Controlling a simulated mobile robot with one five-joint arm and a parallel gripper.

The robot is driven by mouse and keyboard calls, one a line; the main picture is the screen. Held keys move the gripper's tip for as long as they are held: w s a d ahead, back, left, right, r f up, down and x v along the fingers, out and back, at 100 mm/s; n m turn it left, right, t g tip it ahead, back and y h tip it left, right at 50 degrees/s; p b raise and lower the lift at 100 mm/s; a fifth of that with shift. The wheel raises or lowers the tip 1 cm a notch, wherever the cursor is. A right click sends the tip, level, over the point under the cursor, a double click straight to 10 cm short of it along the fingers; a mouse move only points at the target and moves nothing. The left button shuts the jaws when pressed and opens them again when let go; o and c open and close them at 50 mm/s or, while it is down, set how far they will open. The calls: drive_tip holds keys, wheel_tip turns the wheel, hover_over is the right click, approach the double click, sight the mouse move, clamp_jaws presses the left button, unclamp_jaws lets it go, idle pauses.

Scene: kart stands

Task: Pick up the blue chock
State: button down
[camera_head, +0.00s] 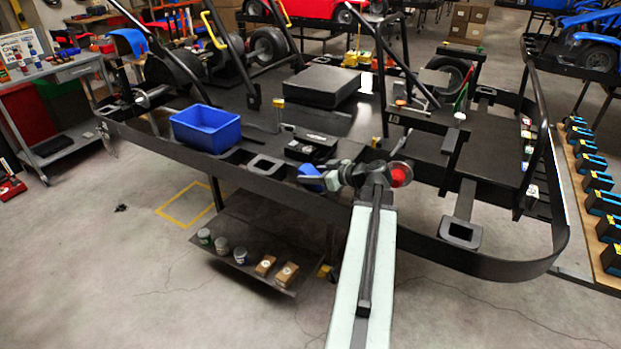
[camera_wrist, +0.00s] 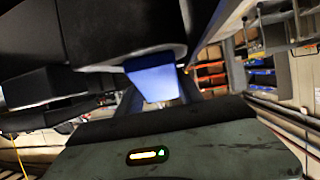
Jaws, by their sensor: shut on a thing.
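The blue chock (camera_head: 311,178) is held at the tip of my gripper (camera_head: 322,180), over the front rim of the black kart stand (camera_head: 250,178). In the wrist view the chock (camera_wrist: 155,82) shows as a blue block between the dark jaws, and my gripper (camera_wrist: 158,68) is shut on it. Part of the chock is hidden by the jaws. I cannot tell whether it touches the stand.
A blue bin (camera_head: 206,128) sits on the stand to the left of my gripper. A black box (camera_head: 310,146) lies just behind it. A low shelf (camera_head: 250,275) with jars and small boxes is below. More blue and black chocks (camera_head: 604,202) line a board at right.

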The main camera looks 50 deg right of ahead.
sight(311, 171)
drive_tip(key=shift+r, duration=0.1)
wheel_tip(311, 171, up, 10)
drive_tip(key=p, duration=1)
